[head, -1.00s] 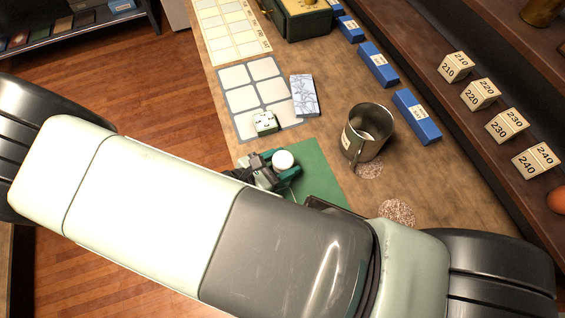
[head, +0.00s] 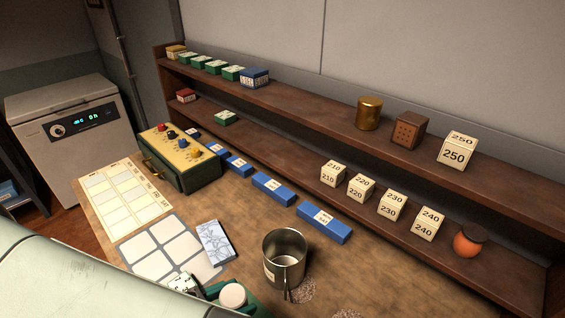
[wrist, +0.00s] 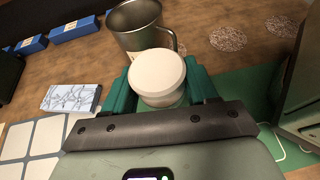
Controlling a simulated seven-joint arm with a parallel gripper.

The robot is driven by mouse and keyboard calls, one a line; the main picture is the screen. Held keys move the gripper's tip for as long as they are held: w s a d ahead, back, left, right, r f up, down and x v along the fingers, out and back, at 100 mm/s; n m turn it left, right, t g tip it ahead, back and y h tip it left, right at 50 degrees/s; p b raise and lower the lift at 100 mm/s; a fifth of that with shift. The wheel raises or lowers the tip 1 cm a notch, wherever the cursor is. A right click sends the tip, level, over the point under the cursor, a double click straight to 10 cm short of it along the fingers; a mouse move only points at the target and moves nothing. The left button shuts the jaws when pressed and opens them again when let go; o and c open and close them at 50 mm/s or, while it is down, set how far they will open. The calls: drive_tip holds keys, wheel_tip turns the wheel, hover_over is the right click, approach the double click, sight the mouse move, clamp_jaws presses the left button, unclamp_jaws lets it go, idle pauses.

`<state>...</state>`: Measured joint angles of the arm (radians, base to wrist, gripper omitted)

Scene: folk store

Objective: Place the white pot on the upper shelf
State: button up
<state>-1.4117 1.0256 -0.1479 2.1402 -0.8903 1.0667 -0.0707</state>
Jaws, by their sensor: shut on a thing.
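The white pot (wrist: 158,75) is a small round jar with a white lid, between the green fingers of my gripper (wrist: 162,88) in the wrist view. My gripper is shut on it. In the head view the white pot (head: 232,295) shows low in the picture, over the worktable, with my arm hiding part of the gripper. Whether it touches the table I cannot tell. The upper shelf (head: 310,107) runs along the back wall. It holds several small boxes at its left end, and a brass canister (head: 368,113), a brown box (head: 410,131) and a 250 block (head: 457,151) further right.
A metal mug (head: 285,258) stands just beyond the pot. The lower shelf holds numbered blocks (head: 394,206) and an orange pot (head: 468,241). Blue boxes (head: 324,223) line the table's back. The upper shelf is bare between the blue box (head: 255,77) and the brass canister.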

drive_tip(key=s+d+r+m+g+y, duration=0.1)
drive_tip(key=s+d+r+m+g, duration=0.2)
drive_tip(key=m+g, duration=0.6)
drive_tip(key=s+d+r+m+g, duration=0.25)
drive_tip(key=d+m+g, duration=0.25)
drive_tip(key=m+g, duration=0.35)
drive_tip(key=a+r+m+g+y, duration=0.4)
drive_tip(key=a+r+m+y, duration=0.1)
drive_tip(key=m+y, duration=0.65)
drive_tip(key=w+r+m+t+y, duration=0.8)
drive_tip(key=w+r+m+y, duration=0.2)
drive_tip(key=w+y, duration=0.15)
drive_tip(key=w+d+r+m+t, duration=0.8)
drive_tip(key=w+d+r+t, duration=0.15)
drive_tip(key=d, duration=0.25)
wheel_tip(320, 180, up, 6)
drive_tip(key=m+t+h, duration=0.7)
drive_tip(key=m+t, duration=0.1)
drive_tip(key=m, duration=0.1)
hover_over(507, 184)
drive_tip(key=shift+g, duration=0.3)
wheel_tip(507, 184, down, 10)
drive_tip(key=shift+d+r, duration=0.1)
drive_tip(key=shift+r, duration=0.05)
